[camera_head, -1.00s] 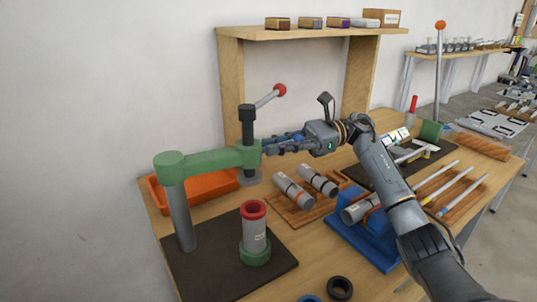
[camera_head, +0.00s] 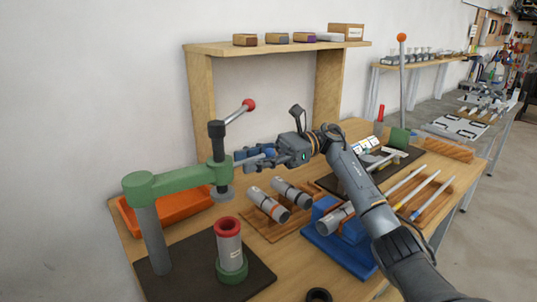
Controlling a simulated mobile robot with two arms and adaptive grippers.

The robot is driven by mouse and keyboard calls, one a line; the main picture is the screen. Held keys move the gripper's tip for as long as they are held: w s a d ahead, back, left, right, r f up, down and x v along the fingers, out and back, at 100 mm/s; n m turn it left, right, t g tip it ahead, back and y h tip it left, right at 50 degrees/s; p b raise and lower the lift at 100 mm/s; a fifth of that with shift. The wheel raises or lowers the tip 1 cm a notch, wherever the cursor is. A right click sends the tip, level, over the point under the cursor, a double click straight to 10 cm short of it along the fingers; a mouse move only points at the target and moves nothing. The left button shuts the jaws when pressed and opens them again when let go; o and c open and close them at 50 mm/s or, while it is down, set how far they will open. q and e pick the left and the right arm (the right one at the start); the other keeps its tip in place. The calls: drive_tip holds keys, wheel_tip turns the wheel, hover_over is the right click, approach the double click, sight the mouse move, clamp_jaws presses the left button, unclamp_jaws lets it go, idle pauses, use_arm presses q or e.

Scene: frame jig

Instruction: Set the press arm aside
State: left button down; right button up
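The press has a green swing arm (camera_head: 180,183) on a grey post at the left. Its dark press head (camera_head: 218,143) with a red-knobbed lever (camera_head: 249,104) is at the arm's right end. A grey cylinder with a red top ring (camera_head: 229,240) stands upright in a green base in front of the arm. My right gripper (camera_head: 248,159) reaches in from the right, its fingers at the right side of the press head. A light grey bar lies between head and fingers; whether they are shut on it is unclear. My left gripper is not in view.
An orange tray (camera_head: 126,215) sits behind the press. Grey cylinders (camera_head: 292,192) lie on a wooden rack right of it, beside a blue cradle (camera_head: 338,249). A wooden shelf (camera_head: 270,48) stands behind. A black ring (camera_head: 319,295) lies at the front edge.

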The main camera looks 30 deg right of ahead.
drive_tip(key=d, duration=1.1)
drive_tip(key=shift+s, duration=0.4)
drive_tip(key=shift+d, duration=0.1)
drive_tip(key=shift+c, duration=0.3)
